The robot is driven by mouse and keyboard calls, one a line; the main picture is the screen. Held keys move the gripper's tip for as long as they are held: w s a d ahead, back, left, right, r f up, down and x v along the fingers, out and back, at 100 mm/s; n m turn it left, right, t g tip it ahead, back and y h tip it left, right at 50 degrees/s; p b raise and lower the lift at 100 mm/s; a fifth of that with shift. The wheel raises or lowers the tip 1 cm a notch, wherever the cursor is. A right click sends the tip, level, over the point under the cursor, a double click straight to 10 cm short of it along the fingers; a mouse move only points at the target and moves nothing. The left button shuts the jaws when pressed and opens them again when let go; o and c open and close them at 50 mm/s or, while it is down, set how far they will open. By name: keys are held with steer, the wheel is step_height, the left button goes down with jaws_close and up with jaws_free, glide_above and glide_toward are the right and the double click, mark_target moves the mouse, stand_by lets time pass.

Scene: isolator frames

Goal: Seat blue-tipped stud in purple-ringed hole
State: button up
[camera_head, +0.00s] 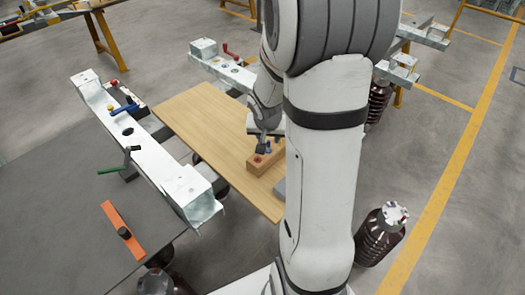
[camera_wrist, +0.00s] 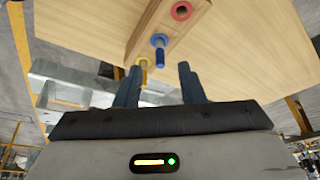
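A wooden block (camera_head: 254,167) lies on the wooden board near my gripper (camera_head: 264,143). In the wrist view the block (camera_wrist: 150,27) carries a blue-ringed stud with a blue tip (camera_wrist: 160,57), a yellow-ringed stud (camera_wrist: 143,66) and a red ring (camera_wrist: 181,11). My gripper (camera_wrist: 158,72) is open, its two dark fingers apart. The blue-tipped stud shows in the gap between the fingers, beyond their tips; no contact shows. No purple-ringed hole can be made out in either view.
A pale metal beam (camera_head: 150,155) with dark openings and coloured handles runs left of the wooden board (camera_head: 205,125). A grey table (camera_head: 55,210) carries an orange strip (camera_head: 118,228). A dark ribbed insulator (camera_head: 377,238) stands at right. My arm hides part of the board.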

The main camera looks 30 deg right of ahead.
mark_target(269, 143)
steer(key=b+x, duration=0.1)
steer(key=x, duration=0.4)
steer(key=shift+d+f, duration=0.1)
steer(key=shift+f, duration=0.25)
jaws_close()
